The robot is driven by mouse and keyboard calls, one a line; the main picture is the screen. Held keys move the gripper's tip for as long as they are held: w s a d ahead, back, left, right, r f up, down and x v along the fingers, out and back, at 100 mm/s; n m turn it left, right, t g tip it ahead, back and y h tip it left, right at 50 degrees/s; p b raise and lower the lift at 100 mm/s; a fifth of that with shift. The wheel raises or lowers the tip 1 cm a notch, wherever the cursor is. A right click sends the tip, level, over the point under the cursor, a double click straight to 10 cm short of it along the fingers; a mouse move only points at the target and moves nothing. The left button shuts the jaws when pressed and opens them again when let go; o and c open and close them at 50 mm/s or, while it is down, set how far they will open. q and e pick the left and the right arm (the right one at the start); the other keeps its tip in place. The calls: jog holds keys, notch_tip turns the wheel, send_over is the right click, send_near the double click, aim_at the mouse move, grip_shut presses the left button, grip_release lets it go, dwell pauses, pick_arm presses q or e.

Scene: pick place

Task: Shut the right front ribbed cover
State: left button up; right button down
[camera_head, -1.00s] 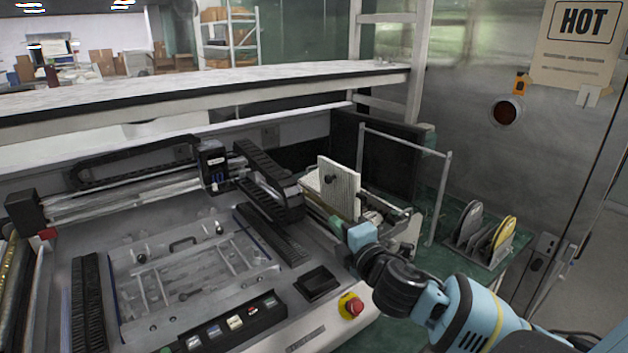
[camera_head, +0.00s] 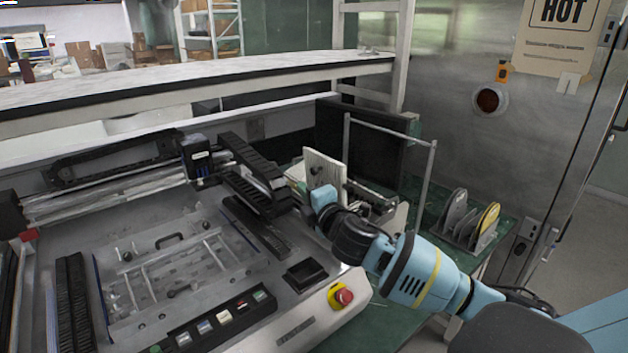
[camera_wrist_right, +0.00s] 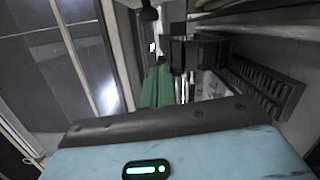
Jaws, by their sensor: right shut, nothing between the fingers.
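The ribbed cover (camera_head: 326,172) is a pale, finely ribbed panel with a dark knob. It stands up open, slightly tilted, over the right front part of the machine (camera_head: 293,240). My right gripper (camera_head: 322,197) is shut and empty, just in front of the cover's lower edge. Its fingertips are largely hidden in the head view, so I cannot tell whether it touches the cover. In the right wrist view my pale blue hand (camera_wrist_right: 180,155) fills the bottom, and the cover is not clearly made out. My left gripper is not in view.
A black cable chain (camera_head: 252,178) lies left of the cover. A metal frame (camera_head: 426,190) and a disc rack (camera_head: 468,225) stand to the right on the green table. A red stop button (camera_head: 343,296) sticks up at the front. A long shelf (camera_head: 200,90) runs behind.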

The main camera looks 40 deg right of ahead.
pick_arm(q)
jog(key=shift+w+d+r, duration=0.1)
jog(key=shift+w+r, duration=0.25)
pick_arm(e)
jog(key=w+d, duration=0.2)
jog(key=d, duration=0.2)
jog(key=shift+w+r, duration=0.3)
jog(key=shift+w, duration=0.1)
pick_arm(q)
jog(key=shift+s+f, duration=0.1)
pick_arm(e)
jog(key=shift+d, duration=0.1)
